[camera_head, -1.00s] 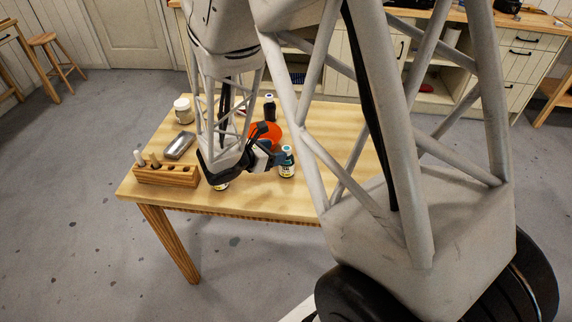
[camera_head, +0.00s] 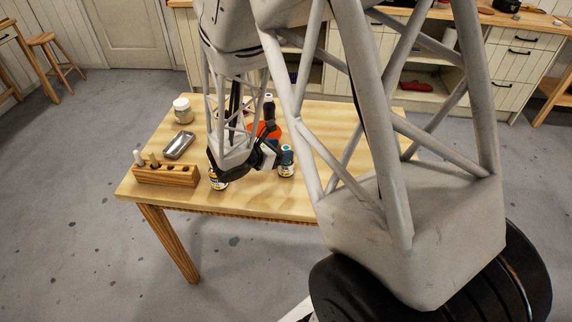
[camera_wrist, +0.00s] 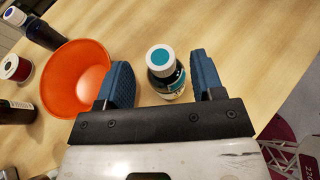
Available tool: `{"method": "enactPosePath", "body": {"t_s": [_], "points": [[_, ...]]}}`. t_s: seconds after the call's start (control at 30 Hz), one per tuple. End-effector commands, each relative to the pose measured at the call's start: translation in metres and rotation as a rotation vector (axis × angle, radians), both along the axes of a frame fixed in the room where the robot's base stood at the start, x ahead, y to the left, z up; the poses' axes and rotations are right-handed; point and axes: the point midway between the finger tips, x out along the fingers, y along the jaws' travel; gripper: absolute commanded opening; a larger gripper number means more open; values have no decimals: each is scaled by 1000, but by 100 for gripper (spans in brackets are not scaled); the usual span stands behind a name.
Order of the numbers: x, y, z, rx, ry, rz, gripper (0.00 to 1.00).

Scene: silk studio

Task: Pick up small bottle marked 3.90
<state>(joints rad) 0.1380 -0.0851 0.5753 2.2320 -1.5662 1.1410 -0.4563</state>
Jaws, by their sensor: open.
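A small dark bottle with a white cap, teal on top, (camera_head: 286,161) stands upright near the front of the wooden table. In the wrist view this bottle (camera_wrist: 164,72) stands between the two blue fingers, with gaps on both sides. Its label is only partly visible and I cannot read 3.90 on it. My gripper (camera_wrist: 161,72) is open and empty, its fingers on either side of the bottle. In the head view my gripper (camera_head: 269,154) is just left of the bottle, partly hidden by my arm.
An orange bowl (camera_wrist: 75,80) is close left of my gripper. A wooden holder (camera_head: 165,176), metal tray (camera_head: 178,145) and white-lidded jar (camera_head: 182,110) are at left. The table (camera_head: 375,120) is clear at right.

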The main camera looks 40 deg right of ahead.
Motion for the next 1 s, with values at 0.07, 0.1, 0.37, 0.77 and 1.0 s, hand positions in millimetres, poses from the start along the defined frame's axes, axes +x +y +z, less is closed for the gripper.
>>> {"method": "enactPosePath", "body": {"t_s": [0.07,0.1,0.37,0.77,1.0], "points": [[0,-5,-2,0,0,-1,61],[0,-8,-4,1,1,-2,61],[0,-30,-14,1,1,-3,61],[1,-43,-18,0,0,0,61],[1,-43,-18,0,0,-1,61]]}}
